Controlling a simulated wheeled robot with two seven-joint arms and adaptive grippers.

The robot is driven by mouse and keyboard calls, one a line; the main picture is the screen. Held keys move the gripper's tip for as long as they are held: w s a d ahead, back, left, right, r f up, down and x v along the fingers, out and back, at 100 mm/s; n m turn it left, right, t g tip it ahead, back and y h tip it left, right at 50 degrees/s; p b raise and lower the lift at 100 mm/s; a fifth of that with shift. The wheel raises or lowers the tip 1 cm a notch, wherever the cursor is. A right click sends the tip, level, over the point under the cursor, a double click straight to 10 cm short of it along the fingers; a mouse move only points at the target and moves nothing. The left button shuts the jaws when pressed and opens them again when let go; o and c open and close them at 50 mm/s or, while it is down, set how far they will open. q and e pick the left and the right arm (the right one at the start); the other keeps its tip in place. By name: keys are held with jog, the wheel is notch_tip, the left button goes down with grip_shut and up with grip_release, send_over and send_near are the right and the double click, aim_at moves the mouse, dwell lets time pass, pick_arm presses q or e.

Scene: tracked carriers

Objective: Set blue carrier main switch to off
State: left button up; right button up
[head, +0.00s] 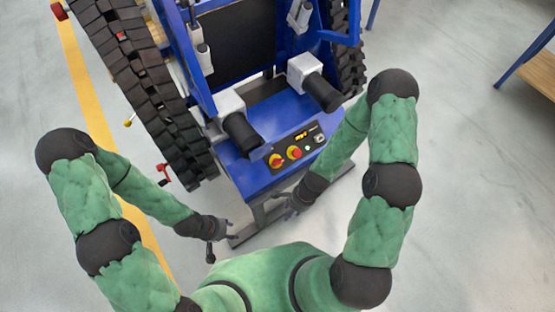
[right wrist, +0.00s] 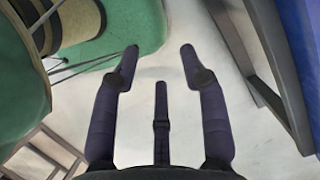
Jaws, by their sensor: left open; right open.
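The blue carrier (head: 248,174) stands ahead of me in the head view, with black tracks on both sides. A dark control panel (head: 305,150) sits on its near end. The panel has a red and yellow knob (head: 276,160), probably the main switch, whose setting is too small to read. To its right is a red button on yellow (head: 294,152). My left gripper (head: 216,244) is open and empty, low and left of the panel. My right gripper (head: 288,208) is open and empty below the panel, apart from it; its spread fingers show in the right wrist view (right wrist: 160,62).
Two black cylinders with pale housings (head: 232,103) rise behind the panel. A red-handled lever (head: 163,175) stands out beside the left track (head: 150,90). A wooden-topped table (head: 540,72) is at the far right. The grey floor right of the carrier is clear.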

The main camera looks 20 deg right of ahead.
jog(key=w+d+m, duration=0.2)
jog(key=w+m, duration=0.1)
jog(key=m, duration=0.5)
jog(key=m+t+y, duration=0.4)
jog(key=m+t, duration=0.2)
jog(key=m, duration=1.9)
send_near(279, 162)
jog(key=b+x, duration=0.4)
jog(key=x, duration=0.4)
jog(key=shift+w+f, duration=0.1)
jog(key=shift+f, duration=0.15)
jog(key=shift+b+x, duration=0.3)
jog(key=shift+x, duration=0.55)
jog(key=shift+w+a+r, duration=0.1)
grip_shut()
